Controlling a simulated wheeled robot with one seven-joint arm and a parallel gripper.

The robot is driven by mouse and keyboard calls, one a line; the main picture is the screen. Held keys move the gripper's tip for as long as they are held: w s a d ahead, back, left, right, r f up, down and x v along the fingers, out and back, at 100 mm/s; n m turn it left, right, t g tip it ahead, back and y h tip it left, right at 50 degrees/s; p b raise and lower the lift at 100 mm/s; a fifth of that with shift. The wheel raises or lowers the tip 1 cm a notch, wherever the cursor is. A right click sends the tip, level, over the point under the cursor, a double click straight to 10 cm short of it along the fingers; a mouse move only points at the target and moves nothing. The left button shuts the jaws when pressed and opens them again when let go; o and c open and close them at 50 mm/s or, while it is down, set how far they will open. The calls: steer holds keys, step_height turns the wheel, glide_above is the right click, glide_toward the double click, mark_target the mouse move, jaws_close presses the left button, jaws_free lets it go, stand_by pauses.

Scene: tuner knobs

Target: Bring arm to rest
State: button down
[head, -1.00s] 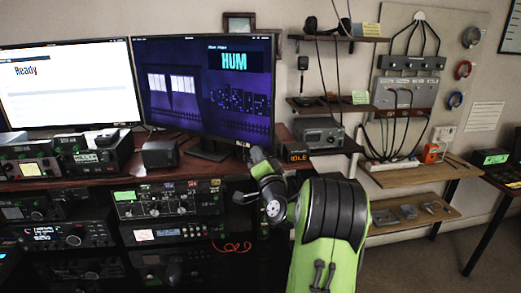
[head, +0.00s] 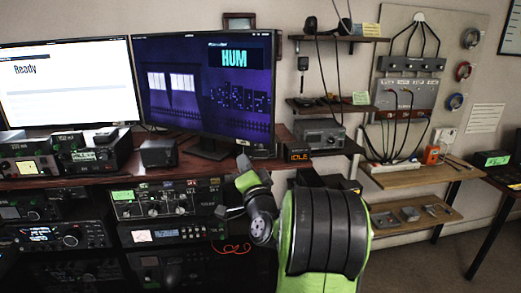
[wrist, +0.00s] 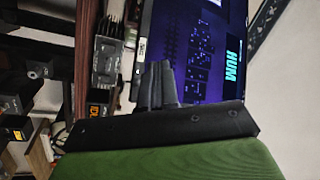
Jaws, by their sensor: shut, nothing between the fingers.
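My green and black arm rises at the lower middle of the head view. My gripper (head: 228,212) is small and dark there, left of the wrist and in front of the radio rack. In the wrist view my gripper's two dark fingers (wrist: 160,84) lie together, shut and empty, with a monitor behind them. The gripper appears apart from the radios, though the exact gap is hard to judge.
A monitor showing "HUM" (head: 207,90) and one showing "Ready" (head: 65,85) stand on the desk. Stacked radios (head: 168,200) fill the rack below. Wall shelves (head: 415,178) stand to the right. Open floor (head: 420,270) shows at lower right.

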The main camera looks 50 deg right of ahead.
stand_by(0.5)
steer(key=w+a+f+n+g+y+p, duration=0.15)
steer(key=a+n+y, duration=0.4)
steer(key=a, duration=0.65)
steer(key=a+n+g+y+p, duration=0.15)
steer(key=a+n+y, duration=0.45)
steer(key=a, duration=0.6)
steer(key=s+a+f+n+g, duration=0.1)
steer(key=s+a+n+g, duration=0.1)
steer(key=s, duration=0.5)
steer(key=s+a+f+n+g+p, duration=0.1)
steer(key=s+a+f+n+g, duration=0.1)
steer(key=s, duration=0.6)
steer(key=s+a+f+n+g+p, duration=0.1)
steer(key=s+a+g, duration=0.3)
steer(key=s, duration=0.4)
steer(key=shift+f+n+g, duration=0.35)
steer(key=shift+n+g, duration=0.05)
steer(key=shift+n, duration=0.35)
